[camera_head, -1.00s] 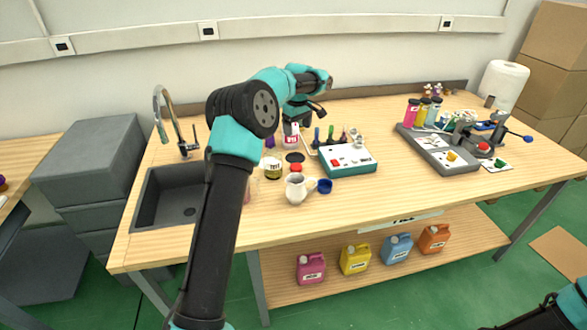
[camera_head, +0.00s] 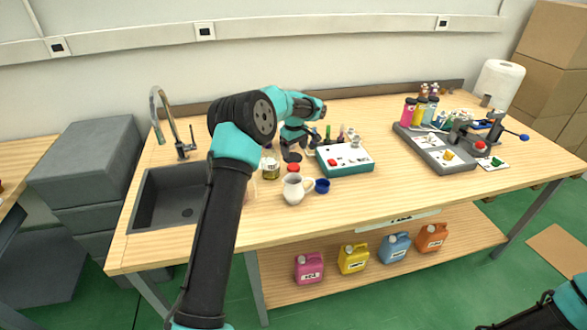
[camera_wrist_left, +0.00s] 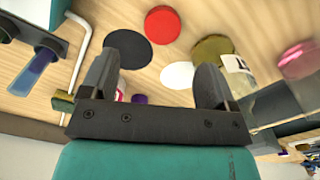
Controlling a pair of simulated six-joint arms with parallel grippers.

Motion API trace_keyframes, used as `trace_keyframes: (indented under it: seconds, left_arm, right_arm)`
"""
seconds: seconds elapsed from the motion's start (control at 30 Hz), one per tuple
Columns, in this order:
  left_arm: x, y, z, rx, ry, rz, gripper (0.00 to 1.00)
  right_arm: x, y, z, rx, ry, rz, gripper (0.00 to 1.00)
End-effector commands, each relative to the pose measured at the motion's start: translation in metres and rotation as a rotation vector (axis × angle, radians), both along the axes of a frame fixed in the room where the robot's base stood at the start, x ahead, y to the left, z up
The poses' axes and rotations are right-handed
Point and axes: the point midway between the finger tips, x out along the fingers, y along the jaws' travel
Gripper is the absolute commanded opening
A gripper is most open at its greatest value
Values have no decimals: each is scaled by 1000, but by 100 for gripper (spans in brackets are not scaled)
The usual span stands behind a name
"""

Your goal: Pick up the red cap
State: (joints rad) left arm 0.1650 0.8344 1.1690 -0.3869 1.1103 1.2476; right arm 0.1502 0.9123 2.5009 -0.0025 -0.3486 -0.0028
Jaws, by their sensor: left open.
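The red cap (camera_head: 293,167) lies on the wooden table behind the white jug. In the left wrist view the red cap (camera_wrist_left: 162,25) is a flat red disc near the top, beyond the fingertips and apart from them. My left gripper (camera_head: 290,152) is low over the table just behind the cap. In its wrist view the two fingers (camera_wrist_left: 155,72) are spread with nothing gripped between them. A black disc (camera_wrist_left: 130,50) and a white disc (camera_wrist_left: 177,75) lie nearer the fingers. My right gripper is out of view; only part of that arm shows at lower right.
A white jug (camera_head: 293,189) and blue cap (camera_head: 322,186) stand in front. A labelled jar (camera_head: 270,168) is close on the left. A teal-and-white box (camera_head: 345,159) is on the right. The sink (camera_head: 178,197) is at left. The table's front is clear.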

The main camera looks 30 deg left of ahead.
Motion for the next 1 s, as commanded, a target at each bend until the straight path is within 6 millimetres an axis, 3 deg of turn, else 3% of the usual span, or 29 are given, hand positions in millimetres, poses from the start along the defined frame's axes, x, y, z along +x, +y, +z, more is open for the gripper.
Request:
trace_keyframes:
  seconds: [0.2,0.67,1.0]
  left_arm:
    - [0,0,-26,0,0,-1,82]
    - [-1,0,-34,0,1,0,82]
    - [-4,2,-75,0,0,0,82]
  right_arm:
    - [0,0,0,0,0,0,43]
    - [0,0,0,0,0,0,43]
    - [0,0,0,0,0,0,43]
